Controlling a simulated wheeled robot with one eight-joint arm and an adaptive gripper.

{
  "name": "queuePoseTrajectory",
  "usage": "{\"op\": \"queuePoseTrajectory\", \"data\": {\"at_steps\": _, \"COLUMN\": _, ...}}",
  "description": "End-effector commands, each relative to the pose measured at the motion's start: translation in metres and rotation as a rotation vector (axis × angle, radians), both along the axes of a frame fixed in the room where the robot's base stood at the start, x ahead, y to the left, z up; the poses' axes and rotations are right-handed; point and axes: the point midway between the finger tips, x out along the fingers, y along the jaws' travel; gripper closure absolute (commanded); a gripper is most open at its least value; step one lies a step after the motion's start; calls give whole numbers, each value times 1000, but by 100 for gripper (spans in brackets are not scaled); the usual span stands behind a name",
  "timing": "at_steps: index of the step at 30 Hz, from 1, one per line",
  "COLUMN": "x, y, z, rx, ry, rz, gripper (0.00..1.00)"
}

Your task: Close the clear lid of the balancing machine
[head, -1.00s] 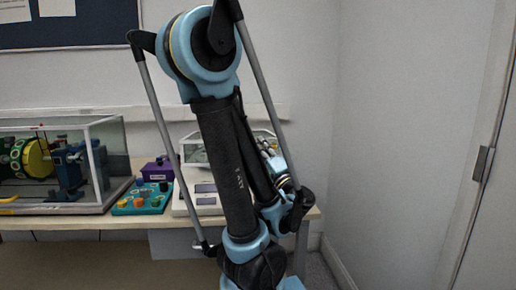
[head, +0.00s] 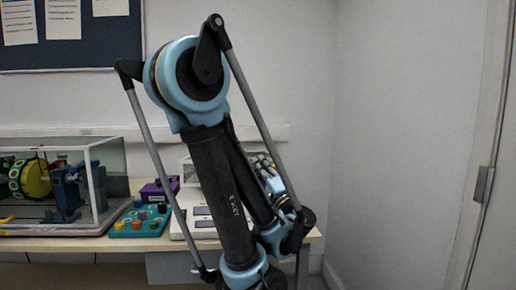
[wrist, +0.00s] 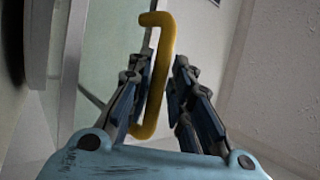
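A white machine (head: 199,228) stands on the bench behind my arm in the head view. A clear, framed panel (head: 187,172) rises at its back, mostly hidden by my arm. I take it for the raised lid. My gripper (head: 268,172) is beside it, at the right. In the wrist view a yellow bar handle (wrist: 154,95) stands between the fingers of my gripper (wrist: 160,82), in front of a clear pane (wrist: 105,50). The fingers are spread around the handle. The left one is very near it and a gap shows at the right one.
A clear case (head: 110,160) with a yellow and green rotor (head: 33,178) stands at the left of the bench (head: 150,244). A teal control box (head: 140,221) and a purple box (head: 158,191) sit beside it. A wall (head: 400,130) and a door (head: 503,200) are at right.

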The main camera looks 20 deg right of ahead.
Motion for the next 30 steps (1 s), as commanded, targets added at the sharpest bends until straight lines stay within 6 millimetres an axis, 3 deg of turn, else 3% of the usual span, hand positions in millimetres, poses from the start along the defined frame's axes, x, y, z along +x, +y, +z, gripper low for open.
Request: {"op": "queuePoseTrajectory", "data": {"at_steps": 30, "x": 0, "y": 2, "z": 63, "rx": 1, "ry": -2, "rz": 2, "gripper": 80}}
